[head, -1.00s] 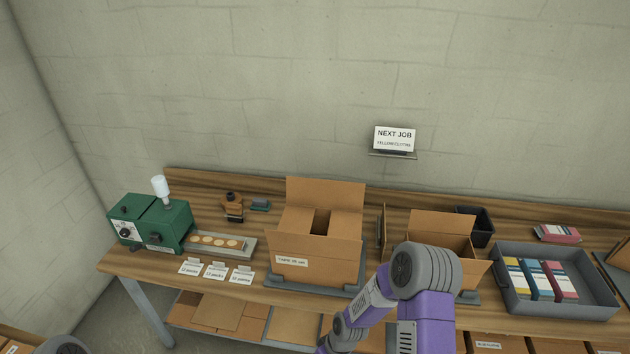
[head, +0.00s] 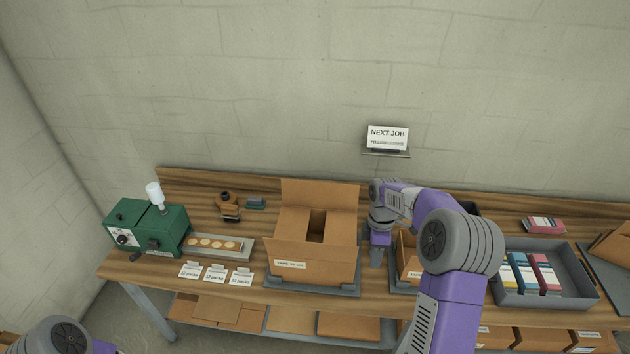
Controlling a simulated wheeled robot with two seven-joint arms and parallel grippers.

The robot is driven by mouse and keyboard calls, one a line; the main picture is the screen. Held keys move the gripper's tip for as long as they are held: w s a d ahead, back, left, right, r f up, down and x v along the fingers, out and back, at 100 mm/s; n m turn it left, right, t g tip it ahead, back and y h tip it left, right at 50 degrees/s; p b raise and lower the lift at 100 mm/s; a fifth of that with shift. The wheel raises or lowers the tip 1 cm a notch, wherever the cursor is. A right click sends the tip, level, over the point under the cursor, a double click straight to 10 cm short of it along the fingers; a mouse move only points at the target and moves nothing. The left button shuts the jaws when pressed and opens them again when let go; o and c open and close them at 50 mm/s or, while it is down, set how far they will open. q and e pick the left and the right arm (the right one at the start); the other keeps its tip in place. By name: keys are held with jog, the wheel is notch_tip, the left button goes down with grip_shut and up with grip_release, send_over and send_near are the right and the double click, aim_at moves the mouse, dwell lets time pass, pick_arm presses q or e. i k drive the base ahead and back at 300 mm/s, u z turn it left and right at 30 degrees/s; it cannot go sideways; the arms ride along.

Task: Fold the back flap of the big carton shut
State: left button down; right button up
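The big carton (head: 312,266) stands on the bench with its labelled front facing me. Its back flap (head: 320,193) stands up at the rear edge. Its two side flaps lie inward over the top, with a dark gap between them. My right gripper (head: 376,258) points down just right of the big carton, between it and the smaller carton (head: 404,262). It looks apart from the back flap, and its fingers are too small to tell open from shut. My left gripper is out of view; only part of my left arm shows at the lower left.
The smaller carton is mostly hidden behind my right arm. A grey tray (head: 508,297) with coloured boxes stands at the right. A green machine (head: 147,228) and a tray of round discs (head: 245,247) stand at the left. The space above the big carton is clear.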

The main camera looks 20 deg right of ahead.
aim_at(327, 196)
jog(key=i, duration=1.3)
